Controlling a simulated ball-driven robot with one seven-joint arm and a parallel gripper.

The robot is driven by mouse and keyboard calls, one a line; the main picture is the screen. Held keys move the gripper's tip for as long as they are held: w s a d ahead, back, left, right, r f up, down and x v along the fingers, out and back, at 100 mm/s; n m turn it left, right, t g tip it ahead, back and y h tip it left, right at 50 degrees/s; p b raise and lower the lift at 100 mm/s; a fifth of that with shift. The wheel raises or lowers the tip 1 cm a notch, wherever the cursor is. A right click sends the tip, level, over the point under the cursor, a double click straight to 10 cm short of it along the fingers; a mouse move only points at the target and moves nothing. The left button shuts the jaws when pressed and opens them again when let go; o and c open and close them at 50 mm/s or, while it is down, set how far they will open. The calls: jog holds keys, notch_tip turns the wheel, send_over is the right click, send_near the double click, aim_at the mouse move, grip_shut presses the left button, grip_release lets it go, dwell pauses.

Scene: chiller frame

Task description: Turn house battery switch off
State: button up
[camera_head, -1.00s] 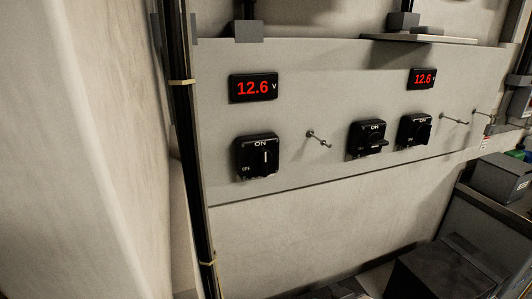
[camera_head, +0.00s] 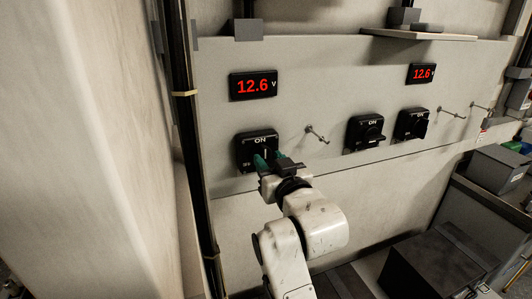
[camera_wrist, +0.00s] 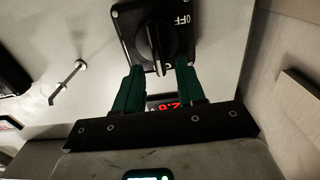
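The leftmost black rotary switch (camera_head: 244,148) is on the grey panel below the left 12.6 V display, with ON at its top. Its knob is partly hidden by my gripper (camera_head: 267,160) in the head view. In the wrist view the switch's black knob (camera_wrist: 158,42) has its bar running up and down the picture, with the OFF mark at upper right. The green fingers of my gripper (camera_wrist: 159,70) are apart, one on each side of the knob's near end. Gaps show between fingers and knob. No label naming the house battery is readable.
Two more black switches (camera_head: 366,133) (camera_head: 412,125) are to the right on the panel. A black vertical pipe (camera_head: 182,130) runs close on the left. Dark boxes (camera_head: 440,268) stand at lower right.

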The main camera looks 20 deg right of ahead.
jog(key=shift+w, duration=1.45)
grip_shut()
